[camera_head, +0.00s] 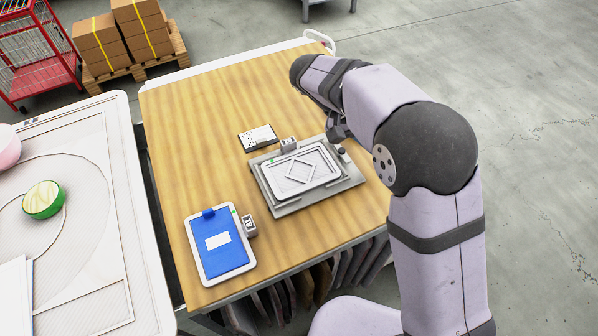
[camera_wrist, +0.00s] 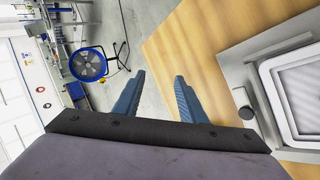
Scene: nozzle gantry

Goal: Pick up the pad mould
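A white-rimmed grey mould (camera_head: 301,167) with a raised diamond pattern lies flat in a grey holder (camera_head: 290,208) on the wooden table; I take it to be the pad mould. Its rim (camera_wrist: 289,85) and the holder's edge show at the right of the wrist view. A second white-rimmed tray (camera_head: 206,278) with a blue insert lies at the front left of the table. My gripper (camera_wrist: 158,80) is open, its two blue fingers apart with nothing between them. In the head view it is mostly hidden by my arm, near the holder's back right edge.
A black-and-white card (camera_head: 258,137) lies behind the holder. Small grey blocks stand beside the holder (camera_head: 289,144) and the blue-insert tray (camera_head: 249,225). The table's back half (camera_head: 220,95) is clear. A white machine (camera_head: 90,200) stands to the left.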

